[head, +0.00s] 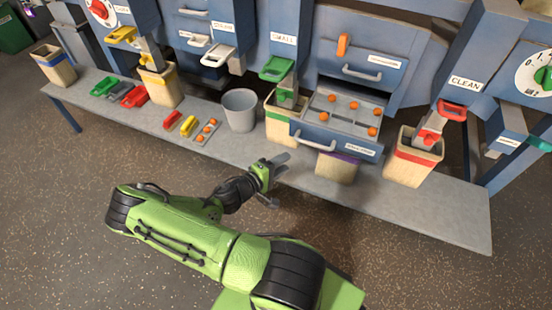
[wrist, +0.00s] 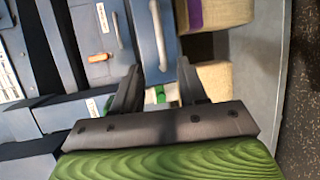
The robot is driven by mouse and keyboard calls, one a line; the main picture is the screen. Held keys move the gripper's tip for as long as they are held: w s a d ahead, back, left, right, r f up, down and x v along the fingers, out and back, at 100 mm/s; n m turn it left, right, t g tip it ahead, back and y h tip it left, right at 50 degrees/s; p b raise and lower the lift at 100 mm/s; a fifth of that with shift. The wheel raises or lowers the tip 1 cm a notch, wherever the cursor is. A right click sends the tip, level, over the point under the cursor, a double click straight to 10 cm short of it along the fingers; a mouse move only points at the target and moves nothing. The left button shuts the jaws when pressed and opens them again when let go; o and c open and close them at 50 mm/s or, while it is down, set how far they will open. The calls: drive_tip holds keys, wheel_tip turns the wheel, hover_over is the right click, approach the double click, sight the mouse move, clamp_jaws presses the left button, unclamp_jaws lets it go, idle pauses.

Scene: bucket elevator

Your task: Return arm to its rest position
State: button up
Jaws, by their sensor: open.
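My gripper (head: 277,177) is at the end of my green arm, in front of the long grey bench in the head view. Its two fingers are spread apart and nothing is between them. In the wrist view my gripper (wrist: 155,90) shows two dark fingers, with a blue drawer front, its handle (wrist: 160,38) and tan buckets beyond. The arm is bent and reaches from the lower right over the floor to the left, then toward the bench.
An open drawer (head: 365,147) with orange pieces juts over the bench (head: 460,215). A grey bucket (head: 240,109), a green-banded bucket (head: 275,131) and a red-banded bucket (head: 408,170) stand on it. A small tray with orange pieces (head: 205,132) lies left. The floor in front is clear.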

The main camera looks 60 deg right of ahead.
idle(0.3)
drive_tip(key=w+a+r+m+t+y+p, duration=0.35)
drive_tip(key=a+r+y+p, duration=0.25)
drive_tip(key=a+r+y, duration=1)
drive_tip(key=s+a+r+n+t+p, duration=0.2)
drive_tip(key=s+a+r, duration=0.2)
drive_tip(key=a+r, duration=0.3)
drive_tip(key=s+a+r+n+t+p, duration=0.2)
drive_tip(key=s+a+r, duration=0.3)
drive_tip(key=r, duration=1)
drive_tip(key=a+n+t, duration=0.1)
drive_tip(key=a, duration=0.2)
drive_tip(key=shift+h, duration=0.3)
